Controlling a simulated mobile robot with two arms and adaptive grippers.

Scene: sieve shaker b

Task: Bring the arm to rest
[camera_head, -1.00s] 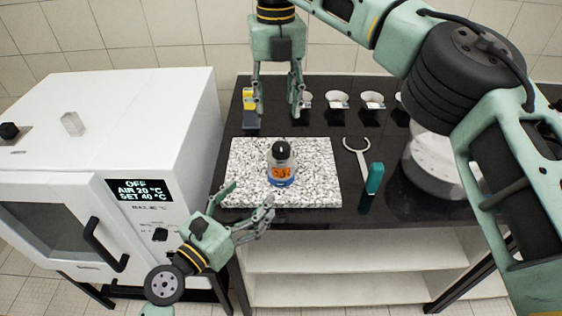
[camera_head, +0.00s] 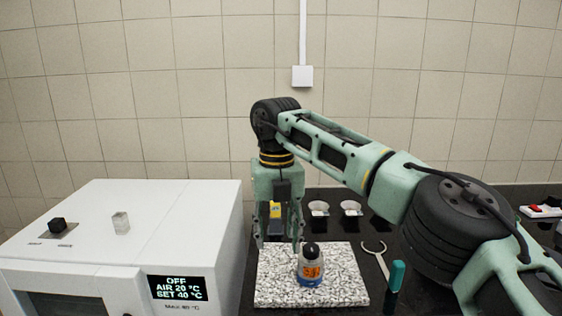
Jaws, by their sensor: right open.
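My right arm reaches in from the right and bends down at its wrist. Its gripper (camera_head: 277,245) points down, open and empty, with its fingers apart above the rear left part of the speckled stone slab (camera_head: 275,291). A small bottle (camera_head: 311,268) with a black cap, an orange label and a blue base stands upright on the slab, just right of the fingers. I cannot tell whether a finger touches it; a gap seems to show. My left gripper is out of view.
A white oven (camera_head: 130,235) with a lit display stands at the left. White cups (camera_head: 319,208), a ring-ended tool (camera_head: 377,257) and a green-handled tool (camera_head: 395,276) are on the black bench. A yellow-topped item (camera_head: 275,209) is partly hidden behind my right gripper. A tiled wall is behind.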

